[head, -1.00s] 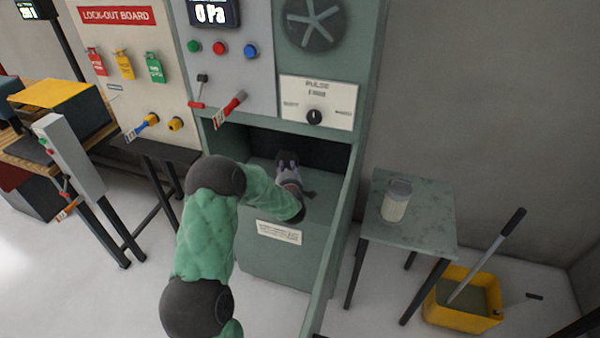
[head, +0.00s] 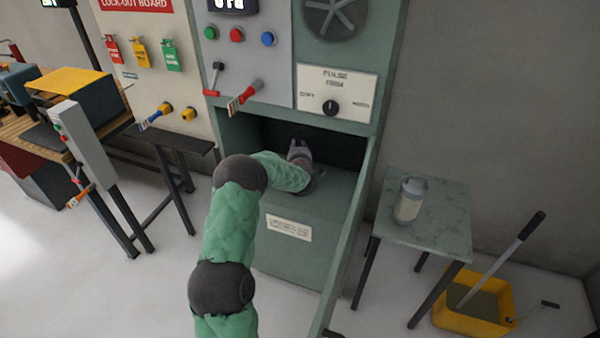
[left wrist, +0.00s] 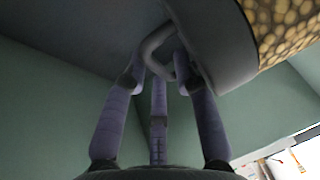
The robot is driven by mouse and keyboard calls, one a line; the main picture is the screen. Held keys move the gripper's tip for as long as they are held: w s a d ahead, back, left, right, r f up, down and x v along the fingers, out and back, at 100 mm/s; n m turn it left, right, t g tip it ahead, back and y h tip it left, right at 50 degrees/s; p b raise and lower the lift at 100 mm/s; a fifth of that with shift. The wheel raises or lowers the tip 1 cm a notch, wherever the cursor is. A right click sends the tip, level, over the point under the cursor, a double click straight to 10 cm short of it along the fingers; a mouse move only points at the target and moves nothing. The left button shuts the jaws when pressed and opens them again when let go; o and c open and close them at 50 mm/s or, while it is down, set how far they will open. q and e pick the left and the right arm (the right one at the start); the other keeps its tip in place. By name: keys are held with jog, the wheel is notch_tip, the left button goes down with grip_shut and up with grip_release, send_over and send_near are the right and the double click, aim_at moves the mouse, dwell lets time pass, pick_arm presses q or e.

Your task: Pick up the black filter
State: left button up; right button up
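In the left wrist view a dark round end cap (left wrist: 220,45) with a curved loop handle (left wrist: 155,42) hangs above my gripper. Yellowish mesh shows on its side, and it looks like the black filter. My left gripper (left wrist: 160,65) has its fingertips around the handle, apart from each other, with the loop between them. I cannot tell how firmly they touch it. In the head view my left gripper (head: 299,150) reaches into the dark opening of the green cabinet (head: 335,195); the filter is hidden there. My right gripper is not in view.
A pale cylindrical filter (head: 409,200) stands on the small table (head: 447,222) at the right. An open panel edge (head: 350,235) flanks the cabinet opening. A lock-out board (head: 140,50) is at left.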

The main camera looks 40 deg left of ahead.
pick_arm(q)
grip_shut()
jog(key=shift+r, duration=0.15)
jog(key=shift+r, duration=0.1)
